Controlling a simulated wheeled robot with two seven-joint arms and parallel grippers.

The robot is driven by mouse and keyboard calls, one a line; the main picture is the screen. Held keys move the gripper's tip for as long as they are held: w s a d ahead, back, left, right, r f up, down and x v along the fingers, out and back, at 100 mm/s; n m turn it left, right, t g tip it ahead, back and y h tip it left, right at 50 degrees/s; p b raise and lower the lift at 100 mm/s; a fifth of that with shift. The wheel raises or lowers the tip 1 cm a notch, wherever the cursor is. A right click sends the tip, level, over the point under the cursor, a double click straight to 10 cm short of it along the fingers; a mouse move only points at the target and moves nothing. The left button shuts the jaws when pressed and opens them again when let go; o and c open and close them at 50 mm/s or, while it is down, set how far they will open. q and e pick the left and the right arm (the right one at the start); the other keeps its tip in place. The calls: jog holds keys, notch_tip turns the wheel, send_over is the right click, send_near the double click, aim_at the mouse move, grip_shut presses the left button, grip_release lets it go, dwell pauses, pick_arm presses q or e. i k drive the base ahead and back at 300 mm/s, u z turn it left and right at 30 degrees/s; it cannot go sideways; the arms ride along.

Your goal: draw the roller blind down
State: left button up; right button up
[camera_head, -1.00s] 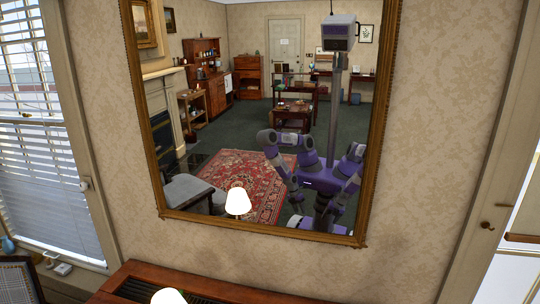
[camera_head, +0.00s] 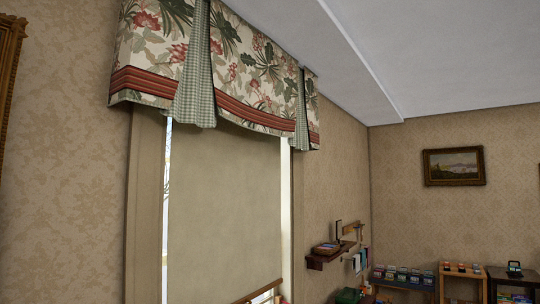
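The roller blind (camera_head: 224,205) is a plain beige sheet hanging in the window at the left of the middle. Its top is hidden behind a floral valance (camera_head: 210,65) with red bands and green checked pleats. A brown wooden bar (camera_head: 258,292) shows at the blind's lower right, by the bottom edge of the view. The rest of the lower edge is cut off. Bright daylight shows in narrow gaps along both sides of the blind. Neither of my grippers is in view.
A small wall shelf (camera_head: 330,251) with a few items juts out right of the window. Low tables with several small objects (camera_head: 403,274) stand at the back right. A framed landscape (camera_head: 454,166) hangs on the far wall. A gilt frame edge (camera_head: 8,60) is at the far left.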

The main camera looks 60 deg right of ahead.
aim_at(224, 230)
jog(key=z, duration=2.3)
jog(key=i, duration=0.75)
jog(key=z, duration=0.5)
jog(key=i, duration=1.55)
jog(key=u, duration=0.65)
